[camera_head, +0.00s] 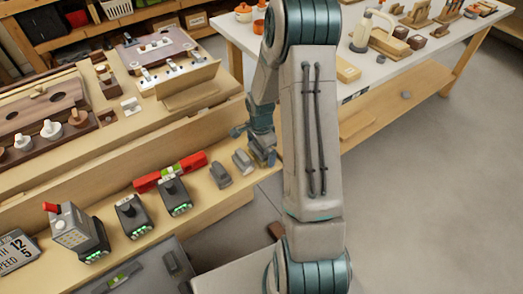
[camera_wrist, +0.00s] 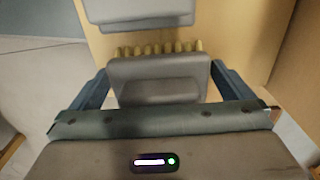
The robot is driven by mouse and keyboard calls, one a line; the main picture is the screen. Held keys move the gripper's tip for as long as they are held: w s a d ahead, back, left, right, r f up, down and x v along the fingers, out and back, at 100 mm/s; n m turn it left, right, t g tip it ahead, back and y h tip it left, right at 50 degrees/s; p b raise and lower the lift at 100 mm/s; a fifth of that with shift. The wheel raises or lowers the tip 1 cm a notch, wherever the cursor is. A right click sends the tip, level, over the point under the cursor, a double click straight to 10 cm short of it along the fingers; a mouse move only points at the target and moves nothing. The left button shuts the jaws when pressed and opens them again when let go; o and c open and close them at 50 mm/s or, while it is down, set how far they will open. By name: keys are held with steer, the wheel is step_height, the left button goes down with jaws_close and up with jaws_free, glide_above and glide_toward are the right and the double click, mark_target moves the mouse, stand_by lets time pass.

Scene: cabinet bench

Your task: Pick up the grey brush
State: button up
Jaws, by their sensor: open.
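A grey brush (camera_wrist: 158,72) with a row of yellowish bristles lies on the wooden surface in the wrist view. My gripper (camera_wrist: 156,88) is open, with one blue finger on each side of the brush. I cannot tell whether the fingers touch it. In the head view my gripper (camera_head: 257,147) is low over the bench's right end, close to a small grey piece (camera_head: 243,160) that looks like this brush. Part of my gripper is hidden behind my arm.
Another grey block (camera_wrist: 145,10) lies just beyond the brush; a similar grey piece (camera_head: 219,173) shows in the head view. A red level (camera_head: 170,172) and several dark devices with green lights (camera_head: 174,196) stand to the left. A white table (camera_head: 350,70) is behind right.

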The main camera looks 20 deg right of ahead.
steer(key=c, duration=0.9)
steer(key=shift+r, duration=0.1)
steer(key=shift+r, duration=0.55)
step_height(320, 180, up, 3)
steer(key=shift+f, duration=0.1)
steer(key=s+d+r, duration=0.2)
steer(key=s, duration=0.1)
steer(key=s+d+r, duration=0.2)
steer(key=s, duration=0.1)
steer(key=s+d+r+p, duration=0.1)
steer(key=s+d+r, duration=0.2)
steer(key=shift+s, duration=0.25)
